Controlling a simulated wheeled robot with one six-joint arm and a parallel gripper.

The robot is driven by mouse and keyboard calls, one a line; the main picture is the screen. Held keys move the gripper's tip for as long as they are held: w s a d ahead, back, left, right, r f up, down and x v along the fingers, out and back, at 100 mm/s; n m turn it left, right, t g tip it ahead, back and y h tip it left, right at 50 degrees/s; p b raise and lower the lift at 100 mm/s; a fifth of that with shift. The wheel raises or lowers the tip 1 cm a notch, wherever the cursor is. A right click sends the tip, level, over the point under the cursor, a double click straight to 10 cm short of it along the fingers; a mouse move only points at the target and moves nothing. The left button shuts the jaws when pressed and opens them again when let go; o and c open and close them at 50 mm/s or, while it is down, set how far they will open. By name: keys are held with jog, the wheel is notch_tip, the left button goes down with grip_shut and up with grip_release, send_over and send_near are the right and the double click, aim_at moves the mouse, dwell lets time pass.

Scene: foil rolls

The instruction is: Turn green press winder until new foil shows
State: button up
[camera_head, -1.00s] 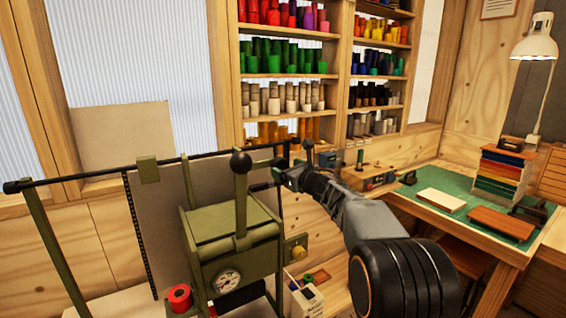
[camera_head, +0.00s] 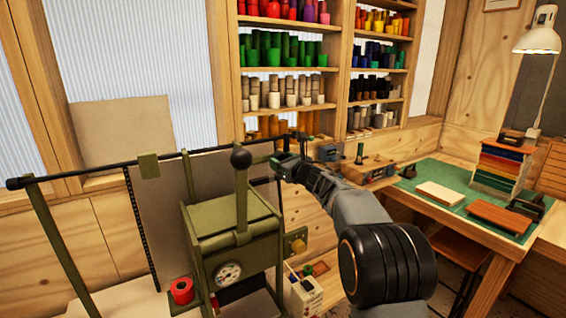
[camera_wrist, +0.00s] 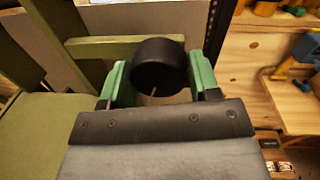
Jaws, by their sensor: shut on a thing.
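My gripper (camera_head: 282,160) is just right of that lever, at the height of the ball. In the wrist view, the green fingers of my gripper (camera_wrist: 160,82) are shut on a black round knob (camera_wrist: 160,62) with a thin pale mark, the winder's handle. The foil under the press is hidden.
A dark rail (camera_head: 110,168) runs above the press. Shelves of coloured foil rolls (camera_head: 287,57) stand behind. A green-topped bench (camera_head: 450,177) with blocks and a lamp (camera_head: 540,35) is at the right. A small white box (camera_head: 305,294) is low beside the press.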

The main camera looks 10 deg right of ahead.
jog(key=shift+c, duration=1.4)
jog(key=m+b, duration=0.2)
jog(key=m, duration=0.1)
jog(key=shift+f+m, duration=0.1)
jog(key=shift+m, duration=0.3)
jog(key=m+t+b, duration=0.1)
jog(key=m, duration=0.4)
jog(key=shift+m, duration=0.4)
jog(key=m, duration=0.5)
jog(key=shift+a+m+h, duration=0.1)
jog(key=shift+m+h, duration=0.3)
jog(key=m, duration=0.5)
jog(key=shift+t+h, duration=0.3)
jog(key=shift+m, duration=0.4)
